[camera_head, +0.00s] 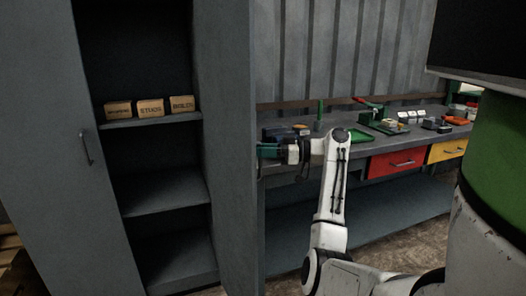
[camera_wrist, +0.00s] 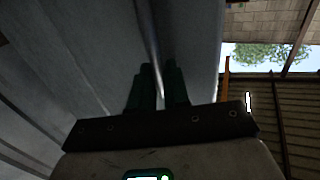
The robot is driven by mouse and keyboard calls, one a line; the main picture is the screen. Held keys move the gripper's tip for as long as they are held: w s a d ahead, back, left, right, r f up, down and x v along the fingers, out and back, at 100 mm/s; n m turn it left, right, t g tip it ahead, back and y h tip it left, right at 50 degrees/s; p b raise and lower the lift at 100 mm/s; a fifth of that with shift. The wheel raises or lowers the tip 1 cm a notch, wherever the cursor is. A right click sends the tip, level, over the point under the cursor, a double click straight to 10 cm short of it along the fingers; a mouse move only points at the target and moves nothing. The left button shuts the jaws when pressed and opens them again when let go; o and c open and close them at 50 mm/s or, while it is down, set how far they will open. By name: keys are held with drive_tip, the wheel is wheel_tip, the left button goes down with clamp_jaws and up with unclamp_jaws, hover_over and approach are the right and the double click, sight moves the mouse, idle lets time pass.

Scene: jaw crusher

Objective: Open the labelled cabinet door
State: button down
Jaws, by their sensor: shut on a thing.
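A tall grey cabinet stands at the left in the head view. Its right door (camera_head: 232,130) stands open, swung out towards me, with dark shelves (camera_head: 165,192) showing inside. The left door (camera_head: 45,130) looks closed and has a bar handle (camera_head: 85,148) near its right edge. My gripper (camera_head: 268,151) is at the outer side of the right door. In the wrist view its dark green fingers (camera_wrist: 160,85) are shut around a thin metal bar handle (camera_wrist: 153,35) on the grey door face (camera_wrist: 90,55). I cannot make out a label on either door.
Several small labelled boxes (camera_head: 150,107) sit on the upper shelf. A grey workbench (camera_head: 360,150) stands right of the door, with tools, a green tray (camera_head: 360,136), a red drawer (camera_head: 398,162) and a yellow drawer (camera_head: 447,150). The bench is close to the open door.

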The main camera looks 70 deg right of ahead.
drive_tip(key=c, duration=1.3)
unclamp_jaws()
drive_tip(key=shift+w, duration=0.4)
drive_tip(key=shift+c, duration=0.2)
drive_tip(key=shift+s+d, duration=0.1)
drive_tip(key=shift+s, duration=0.1)
drive_tip(key=v, duration=1)
drive_tip(key=shift+s, duration=0.35)
drive_tip(key=shift+s+f, duration=0.1)
